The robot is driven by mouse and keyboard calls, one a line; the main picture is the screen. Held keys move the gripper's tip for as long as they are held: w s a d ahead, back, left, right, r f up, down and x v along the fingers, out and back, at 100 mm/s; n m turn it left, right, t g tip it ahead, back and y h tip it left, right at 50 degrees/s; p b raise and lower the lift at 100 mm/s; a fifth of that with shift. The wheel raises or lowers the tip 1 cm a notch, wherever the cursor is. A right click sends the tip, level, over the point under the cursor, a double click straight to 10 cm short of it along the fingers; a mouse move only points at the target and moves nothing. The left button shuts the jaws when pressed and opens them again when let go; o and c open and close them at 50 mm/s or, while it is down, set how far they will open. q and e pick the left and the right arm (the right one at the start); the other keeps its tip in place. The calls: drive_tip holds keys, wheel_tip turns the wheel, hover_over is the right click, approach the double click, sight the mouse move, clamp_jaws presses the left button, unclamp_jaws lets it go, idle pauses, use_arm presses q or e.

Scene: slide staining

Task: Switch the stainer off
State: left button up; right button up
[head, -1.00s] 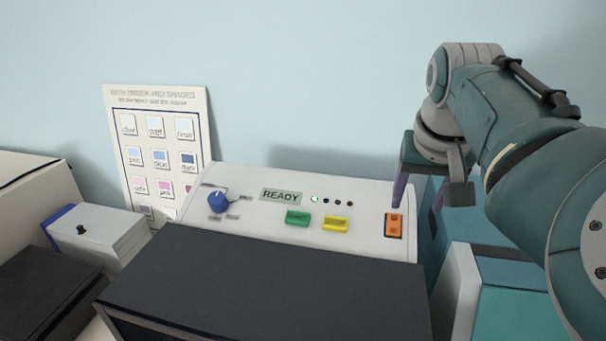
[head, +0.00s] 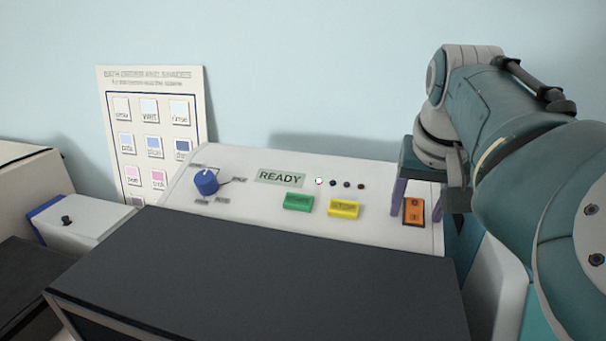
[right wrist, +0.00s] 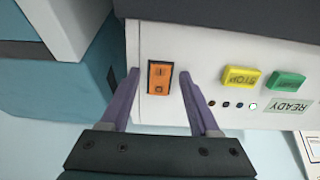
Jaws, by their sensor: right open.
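The stainer (head: 230,226) is a white machine with a sloping control panel and a dark front cover. Its orange rocker switch (head: 414,211) sits at the right end of the panel, marked with two symbols. The display (head: 279,177) reads READY and the first lamp (head: 318,181) is lit. My right gripper (head: 419,205) is open and empty at the switch. In the right wrist view the orange switch (right wrist: 159,77) lies between the two purple fingers (right wrist: 160,73), one on each side. I cannot tell whether they touch the panel. My left gripper is out of view.
A green button (head: 298,202), a yellow button (head: 343,209) and a blue knob (head: 206,182) are on the panel left of the switch. A chart (head: 104,100) stands behind. A white box (head: 85,218) stands at left. A teal box (right wrist: 50,82) adjoins the panel's switch end.

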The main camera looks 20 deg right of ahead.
clamp_jaws()
idle(0.5)
